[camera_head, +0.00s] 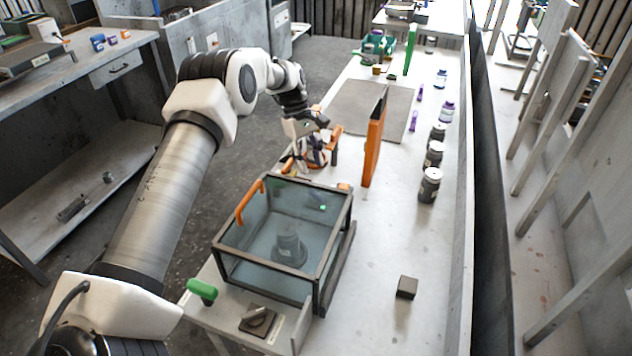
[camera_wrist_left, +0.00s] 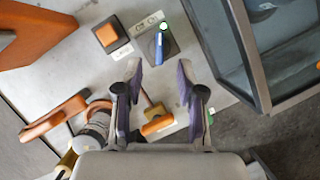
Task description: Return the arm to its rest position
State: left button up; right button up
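My left arm comes in from the left in the head view and reaches over the table's left side. Its gripper (camera_head: 312,152) is just beyond the glass-walled housing (camera_head: 245,262), pointing down, partly hidden by the wrist. In the left wrist view my left gripper (camera_wrist_left: 160,78) has its two fingers apart with nothing held between them. Past the fingertips is a control box with a blue-handled switch (camera_wrist_left: 159,47) and a green light. An orange-handled lever (camera_wrist_left: 157,123) shows between the fingers. My right gripper is in neither view.
The housing has a dark frame and an orange handle (camera_head: 250,202). An orange upright panel (camera_head: 374,145) stands right of the gripper. Several jars, including a dark one (camera_head: 429,186), line the right side. A small dark block (camera_head: 407,287) lies at the front; table around it is clear.

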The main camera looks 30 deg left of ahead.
pick_arm(q)
jog(key=shift+v, duration=1.4)
